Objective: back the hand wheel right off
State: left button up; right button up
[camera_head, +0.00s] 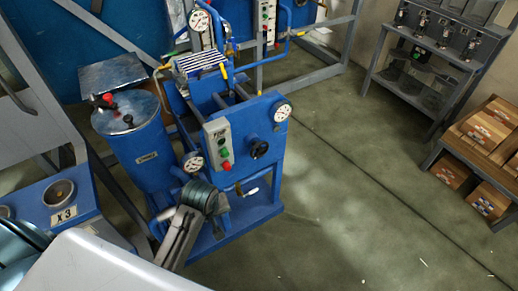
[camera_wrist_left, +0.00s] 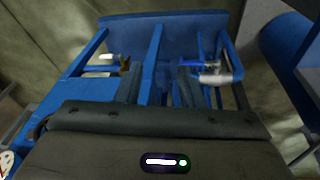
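In the left wrist view, my left gripper (camera_wrist_left: 160,85) shows two dark fingers apart, with blue framework beyond and nothing clearly held. Its fingertips are hidden in the head view. I cannot make out the hand wheel in the left wrist view. My right gripper is not in view.
A control box (camera_head: 218,144) with green and red buttons is left of the wheel. A blue tank (camera_head: 138,140) stands at left. The floor (camera_head: 370,210) to the right is clear.

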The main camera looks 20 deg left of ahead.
pick_arm(q)
jog(key=w+d+r+n+g, duration=0.1)
jog(key=w+n, duration=0.9)
jog(key=w, duration=0.6)
jog(key=n+g+h, duration=0.1)
jog(key=n+g, duration=0.1)
jog(key=n, duration=0.8)
send_near(259, 149)
jog(key=shift+w+a+f, duration=0.15)
jog(key=shift+w+f, duration=0.05)
jog(key=shift+f, duration=0.05)
jog(key=shift+w+f, duration=0.1)
jog(key=shift+f, duration=0.1)
notch_tip(259, 149, down, 10)
jog(key=shift+f+p, duration=0.1)
jog(key=shift+p, duration=0.45)
grip_shut()
